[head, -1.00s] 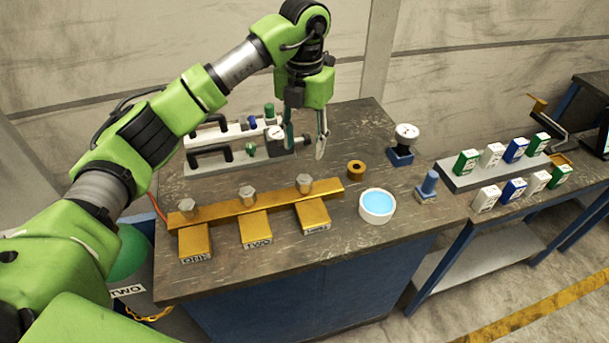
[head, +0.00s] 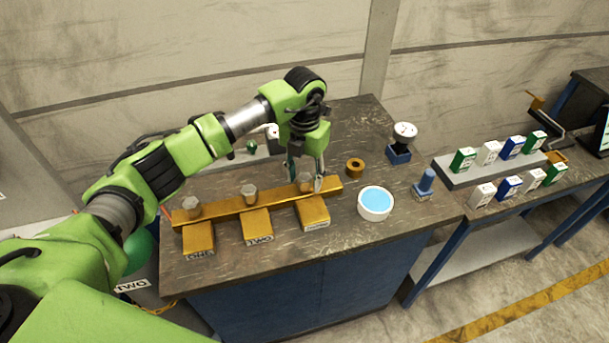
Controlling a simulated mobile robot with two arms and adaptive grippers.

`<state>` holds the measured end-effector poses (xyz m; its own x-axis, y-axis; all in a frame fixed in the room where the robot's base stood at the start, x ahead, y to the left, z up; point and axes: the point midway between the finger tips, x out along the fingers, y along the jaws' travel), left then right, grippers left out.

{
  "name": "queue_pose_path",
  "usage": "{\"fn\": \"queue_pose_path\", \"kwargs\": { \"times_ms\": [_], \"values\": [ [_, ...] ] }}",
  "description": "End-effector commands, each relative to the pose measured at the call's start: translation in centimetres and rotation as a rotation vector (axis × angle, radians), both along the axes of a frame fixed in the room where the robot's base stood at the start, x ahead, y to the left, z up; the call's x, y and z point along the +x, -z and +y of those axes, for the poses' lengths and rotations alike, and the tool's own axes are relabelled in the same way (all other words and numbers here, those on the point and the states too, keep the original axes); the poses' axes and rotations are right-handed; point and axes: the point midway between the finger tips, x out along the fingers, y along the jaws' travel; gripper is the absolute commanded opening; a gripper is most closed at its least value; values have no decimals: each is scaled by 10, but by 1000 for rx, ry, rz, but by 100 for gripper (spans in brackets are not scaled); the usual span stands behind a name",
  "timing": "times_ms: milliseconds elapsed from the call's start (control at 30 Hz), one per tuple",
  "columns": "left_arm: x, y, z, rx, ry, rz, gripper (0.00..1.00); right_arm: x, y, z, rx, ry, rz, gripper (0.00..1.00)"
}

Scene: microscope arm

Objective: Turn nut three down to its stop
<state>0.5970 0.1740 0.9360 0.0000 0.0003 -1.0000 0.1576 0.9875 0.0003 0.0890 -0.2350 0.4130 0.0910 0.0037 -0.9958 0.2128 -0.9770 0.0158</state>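A gold bar (head: 225,208) lies across three gold blocks and carries three grey hex nuts. Nut one (head: 192,206) and nut two (head: 249,192) stand clear. Nut three (head: 305,184) sits at the bar's right end above the third block (head: 313,213), partly hidden by my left gripper (head: 305,180). That gripper points down with its fingers apart, one on each side of nut three; contact with the nut is not visible. My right gripper is not in view.
A gold ring (head: 355,167), a white dish with blue contents (head: 374,203), a dial gauge (head: 402,140) and a blue post (head: 425,184) stand to the right on the bench. Small boxes (head: 489,153) sit on the side table. My arm hides most of the clamp device behind.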

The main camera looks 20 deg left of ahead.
Motion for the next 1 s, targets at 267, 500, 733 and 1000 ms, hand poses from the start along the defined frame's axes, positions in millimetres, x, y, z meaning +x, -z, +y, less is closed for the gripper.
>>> {"fn": "queue_pose_path", "kwargs": {
  "times_ms": [267, 500, 733, 1000],
  "values": [
    [0, 0, 0, 0, 1, 0, 3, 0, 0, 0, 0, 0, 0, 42],
    [1, 1, 0, 1, 32, -1, 3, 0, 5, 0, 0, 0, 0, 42],
    [1, 2, 0, 1, 152, -3, 3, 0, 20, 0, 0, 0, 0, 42],
    [1, 2, 0, 1, 382, -4, 3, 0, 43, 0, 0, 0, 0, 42]
  ]
}}
